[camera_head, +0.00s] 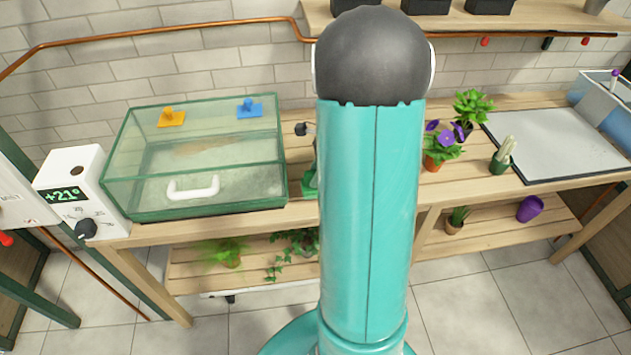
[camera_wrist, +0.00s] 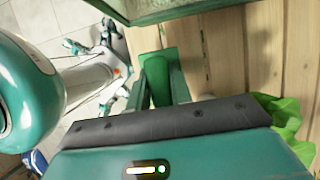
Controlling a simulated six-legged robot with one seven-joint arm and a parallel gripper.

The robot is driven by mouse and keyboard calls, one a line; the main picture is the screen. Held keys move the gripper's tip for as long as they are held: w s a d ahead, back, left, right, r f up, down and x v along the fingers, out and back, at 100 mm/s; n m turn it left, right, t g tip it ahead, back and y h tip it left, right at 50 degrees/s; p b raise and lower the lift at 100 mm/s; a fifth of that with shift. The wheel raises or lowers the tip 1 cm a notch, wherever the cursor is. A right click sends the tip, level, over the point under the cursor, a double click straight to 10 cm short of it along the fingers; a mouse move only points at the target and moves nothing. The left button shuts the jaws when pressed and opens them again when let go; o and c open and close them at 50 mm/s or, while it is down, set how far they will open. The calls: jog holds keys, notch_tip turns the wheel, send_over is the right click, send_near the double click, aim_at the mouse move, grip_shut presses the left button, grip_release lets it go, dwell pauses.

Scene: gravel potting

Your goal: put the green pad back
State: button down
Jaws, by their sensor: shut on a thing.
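The green pad (camera_wrist: 153,62) shows in the wrist view at the tips of my gripper (camera_wrist: 164,84), which is shut on it. In the head view, the green pad (camera_head: 309,184) is just right of the glass case (camera_head: 285,170), low over the bench's front part. My arm hides part of it and most of my gripper. I cannot tell whether the pad touches the bench. An orange pad (camera_head: 171,119) and a blue pad (camera_head: 250,109) with knobs show at the upper part of the glass case, which has a white handle (camera_head: 193,188).
A white box with a +21° display (camera_head: 72,185) stands left of the case. Right of my arm are a purple-flowered plant (camera_head: 441,147), a leafy plant (camera_head: 472,108), a cactus pot (camera_head: 502,157) and a grey tray (camera_head: 560,140). Plants stand on the lower shelf (camera_head: 190,275).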

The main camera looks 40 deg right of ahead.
jog(key=shift+w+d+f, duration=0.15)
jog(key=shift+d+f, duration=0.05)
jog(key=shift+f, duration=1.6)
jog(key=c, duration=1.3)
grip_release()
jog(key=shift+o, duration=0.2)
